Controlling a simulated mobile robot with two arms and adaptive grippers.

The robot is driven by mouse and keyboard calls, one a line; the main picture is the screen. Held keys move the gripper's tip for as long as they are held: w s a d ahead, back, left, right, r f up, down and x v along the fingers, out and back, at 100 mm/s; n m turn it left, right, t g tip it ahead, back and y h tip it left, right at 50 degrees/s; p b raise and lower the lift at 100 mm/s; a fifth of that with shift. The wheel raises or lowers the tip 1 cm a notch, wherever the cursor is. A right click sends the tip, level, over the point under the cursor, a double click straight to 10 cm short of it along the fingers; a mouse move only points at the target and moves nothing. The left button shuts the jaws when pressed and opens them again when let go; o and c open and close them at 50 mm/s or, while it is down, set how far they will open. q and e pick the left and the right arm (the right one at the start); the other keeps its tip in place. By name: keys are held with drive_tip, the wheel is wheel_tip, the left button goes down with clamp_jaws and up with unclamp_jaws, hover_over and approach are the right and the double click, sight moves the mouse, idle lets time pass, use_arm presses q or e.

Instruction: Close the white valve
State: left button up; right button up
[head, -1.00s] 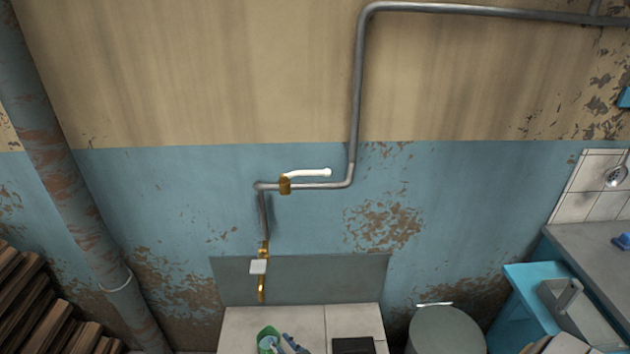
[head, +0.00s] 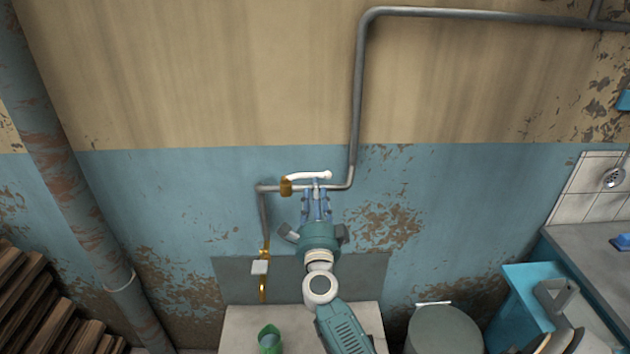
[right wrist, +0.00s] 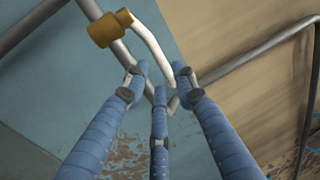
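The white valve (head: 310,175) has a long white handle, pointing right from a brass body (head: 286,187) and running roughly along the grey horizontal pipe. My right gripper (head: 317,186) has blue fingers and reaches up from below to the handle's free end. In the right wrist view, the white handle (right wrist: 150,42) runs down from the brass body to between the spread fingertips of the right gripper (right wrist: 158,82). The fingers stand apart; whether any touches the handle I cannot tell. My left gripper is not in view.
The grey pipe (head: 356,110) runs close behind the handle and rises to its right. A thinner pipe with brass fittings (head: 263,268) drops at the left. Below are a white counter (head: 240,318) with a green cup (head: 270,338) and a grey round-lidded bin (head: 445,330).

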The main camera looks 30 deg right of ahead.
sight(306, 177)
drive_tip(key=x, duration=0.3)
drive_tip(key=shift+w+d, duration=0.2)
drive_tip(key=shift+w, duration=0.15)
clamp_jaws()
